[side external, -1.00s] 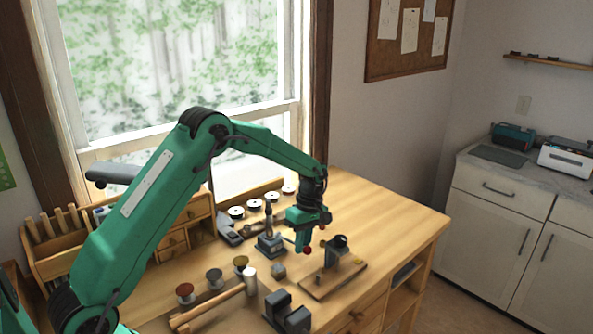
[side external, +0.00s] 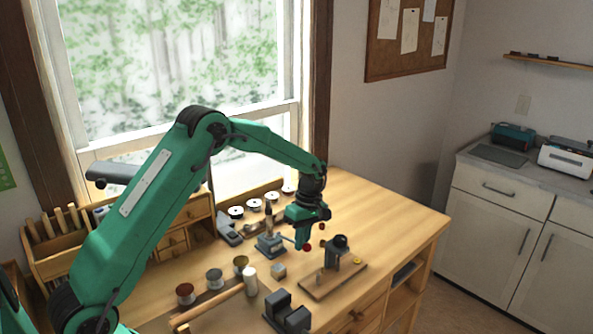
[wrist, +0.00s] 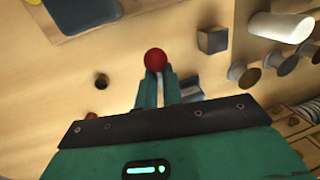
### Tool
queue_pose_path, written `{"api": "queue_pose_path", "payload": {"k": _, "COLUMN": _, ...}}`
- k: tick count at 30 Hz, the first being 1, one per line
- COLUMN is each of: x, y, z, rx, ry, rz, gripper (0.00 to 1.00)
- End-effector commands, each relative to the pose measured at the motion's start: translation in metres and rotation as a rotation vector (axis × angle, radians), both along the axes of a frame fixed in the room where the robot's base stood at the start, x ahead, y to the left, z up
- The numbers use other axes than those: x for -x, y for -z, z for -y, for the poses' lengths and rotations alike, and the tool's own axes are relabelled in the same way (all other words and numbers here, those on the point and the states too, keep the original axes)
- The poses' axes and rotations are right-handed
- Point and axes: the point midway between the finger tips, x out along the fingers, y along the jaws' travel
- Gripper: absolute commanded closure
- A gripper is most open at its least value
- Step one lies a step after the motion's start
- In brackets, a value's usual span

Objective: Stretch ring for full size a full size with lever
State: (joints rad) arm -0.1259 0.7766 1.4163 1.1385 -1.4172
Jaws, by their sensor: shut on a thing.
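The ring stretcher (side external: 270,245) is a small grey block on the bench with an upright dark post (side external: 268,217). A thin lever (side external: 289,239) reaches right from it to a red ball knob (side external: 307,247). My gripper (side external: 303,242) points down at the knob end of the lever. In the wrist view, the red knob (wrist: 155,60) sits at the tips of my gripper (wrist: 155,75), which is shut on the lever's end. Part of a grey-blue block (wrist: 190,88) shows right of the fingers. I cannot make out the ring.
A small cube (side external: 279,271) lies in front of the stretcher. A wooden board (side external: 322,285) bears a dark stand to the right.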

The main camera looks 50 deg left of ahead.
Motion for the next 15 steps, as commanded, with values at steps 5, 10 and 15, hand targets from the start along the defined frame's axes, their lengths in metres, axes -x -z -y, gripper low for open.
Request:
{"api": "queue_pose_path", "payload": {"k": 5, "x": -0.001, "y": -0.015, "z": 0.002, "rx": 0.001, "ry": 0.008, "rz": 0.003, "gripper": 1.0}}
{"api": "queue_pose_path", "payload": {"k": 10, "x": -0.001, "y": -0.027, "z": -0.006, "rx": 0.003, "ry": 0.005, "rz": 0.004, "gripper": 1.0}}
{"api": "queue_pose_path", "payload": {"k": 15, "x": -0.001, "y": -0.041, "z": -0.018, "rx": 0.006, "ry": 0.004, "rz": 0.006, "gripper": 1.0}}
